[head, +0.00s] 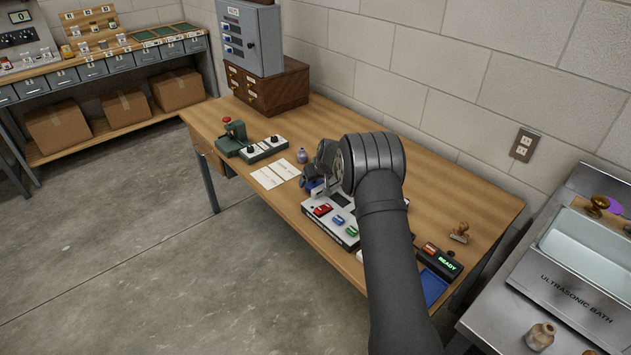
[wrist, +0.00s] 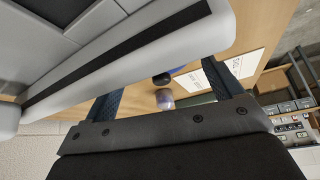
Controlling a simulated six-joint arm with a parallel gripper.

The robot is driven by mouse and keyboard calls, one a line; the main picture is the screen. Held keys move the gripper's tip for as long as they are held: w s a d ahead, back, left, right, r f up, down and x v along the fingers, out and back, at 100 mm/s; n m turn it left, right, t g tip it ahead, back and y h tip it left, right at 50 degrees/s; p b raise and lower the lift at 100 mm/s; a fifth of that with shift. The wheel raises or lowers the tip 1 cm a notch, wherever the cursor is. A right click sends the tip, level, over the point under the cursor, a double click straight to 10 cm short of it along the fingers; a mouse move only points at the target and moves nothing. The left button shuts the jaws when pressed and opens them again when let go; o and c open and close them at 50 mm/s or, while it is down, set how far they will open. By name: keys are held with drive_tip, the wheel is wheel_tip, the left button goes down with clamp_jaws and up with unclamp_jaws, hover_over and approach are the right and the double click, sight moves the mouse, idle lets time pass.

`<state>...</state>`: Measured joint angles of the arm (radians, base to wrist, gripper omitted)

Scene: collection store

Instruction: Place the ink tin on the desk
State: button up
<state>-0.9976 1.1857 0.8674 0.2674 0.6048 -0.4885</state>
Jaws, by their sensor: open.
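My gripper (head: 313,182) is low over the desk (head: 243,110), left of the white device with coloured buttons; the arm partly hides it. In the wrist view my gripper (wrist: 166,76) has its fingers wide apart, with nothing held. A small greyish-purple container (head: 302,156) stands on the desk just behind my gripper; it also seems to show between the fingers in the wrist view (wrist: 165,99). A small dark round thing with a bluish part (wrist: 162,79) shows beside it there. I cannot tell for sure which is the ink tin.
The white device (head: 322,222) and a READY display (head: 442,257) are along the desk's front. Bare wood lies behind the dial box.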

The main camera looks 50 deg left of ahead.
drive_tip(key=v, duration=1.1)
drive_tip(key=x, duration=1.2)
drive_tip(key=shift+f, duration=0.15)
